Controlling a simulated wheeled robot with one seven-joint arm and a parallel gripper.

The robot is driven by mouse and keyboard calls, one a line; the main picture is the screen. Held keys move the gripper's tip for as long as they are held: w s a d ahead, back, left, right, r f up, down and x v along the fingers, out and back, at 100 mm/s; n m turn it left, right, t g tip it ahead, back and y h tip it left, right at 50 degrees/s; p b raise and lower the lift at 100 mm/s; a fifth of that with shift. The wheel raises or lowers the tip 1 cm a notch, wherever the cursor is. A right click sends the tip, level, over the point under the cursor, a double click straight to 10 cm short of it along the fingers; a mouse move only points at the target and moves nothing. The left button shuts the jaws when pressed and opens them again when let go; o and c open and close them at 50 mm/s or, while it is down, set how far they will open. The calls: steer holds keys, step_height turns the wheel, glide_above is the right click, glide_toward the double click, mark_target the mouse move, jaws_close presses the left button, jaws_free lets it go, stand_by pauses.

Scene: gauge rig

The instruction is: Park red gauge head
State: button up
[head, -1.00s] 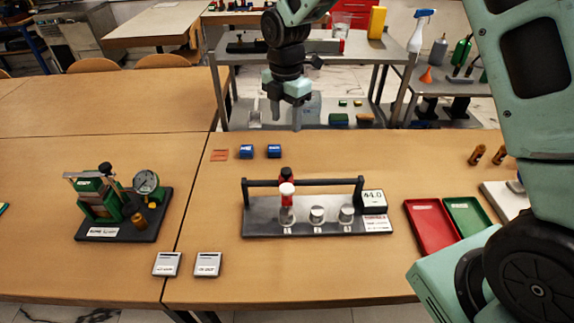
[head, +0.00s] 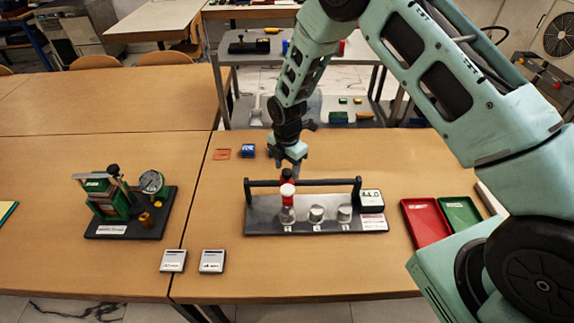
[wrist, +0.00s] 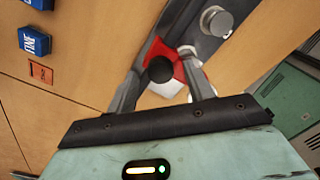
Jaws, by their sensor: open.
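The red gauge head (head: 288,200) stands at the left station of the dark gauge rig (head: 264,227), with a white part in front of its upper end. In the wrist view its red body (wrist: 181,73) shows under a black round knob, with white beside it. My gripper (head: 288,170) is just above and behind it in the head view. In the wrist view my open gripper (wrist: 172,58) has one finger on each side of the red body and knob. I cannot tell whether the fingers touch it. Its lower end is hidden in the wrist view.
The rig has a black crossbar (head: 325,181), two more silver posts (head: 316,214) and a display box (head: 371,199). Red (head: 425,222) and green (head: 459,215) trays lie to the right. A green gauge stand (head: 108,200) is left. A blue block (head: 248,150) lies behind the rig.

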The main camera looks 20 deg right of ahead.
steer(key=shift+f, duration=0.45)
jaws_close()
steer(key=w+a+b, duration=0.1)
steer(key=a, duration=0.1)
steer(key=w+a+b, duration=0.1)
steer(key=a, duration=0.2)
steer(key=a+b, duration=0.1)
steer(key=a, duration=0.2)
steer(key=shift+w+a+f+b, duration=0.1)
steer(key=shift+w+a+b, duration=0.1)
steer(key=shift+w+b, duration=0.2)
steer(key=shift+a+r, duration=0.2)
steer(key=shift+a, duration=0.1)
steer(key=shift+w, duration=0.1)
jaws_free()
steer(key=shift+a, duration=0.1)
